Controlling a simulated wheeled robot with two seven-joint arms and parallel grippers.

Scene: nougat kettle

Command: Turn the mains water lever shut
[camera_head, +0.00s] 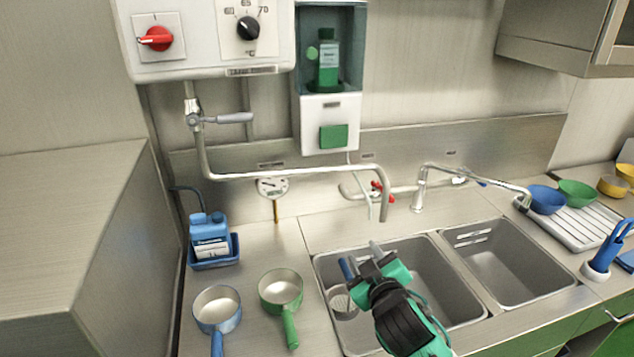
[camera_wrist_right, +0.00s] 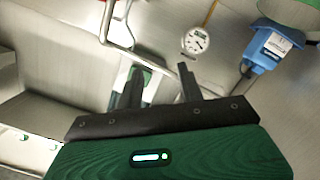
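A grey lever (camera_head: 235,118) sits on the vertical pipe below the white control box. It points right, roughly level, across the pipe; its valve body (camera_head: 194,115) is metal. A smaller red handle (camera_head: 378,187) is on the pipework behind the sink; no label tells which is the mains lever. My right gripper (camera_head: 361,259) is over the left sink basin, well below and to the right of the grey lever. Its two dark fingers are apart with nothing between them, as the right wrist view (camera_wrist_right: 160,82) also shows. I cannot make out the grey lever there. My left gripper is out of view.
The spout pipe (camera_head: 290,173) runs across between my gripper and the wall. A gauge (camera_head: 271,187), a blue jug (camera_head: 209,238), a blue pan (camera_head: 217,309) and a green pan (camera_head: 281,290) stand left of the sink. A soap dispenser (camera_head: 312,108) hangs right of the lever.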

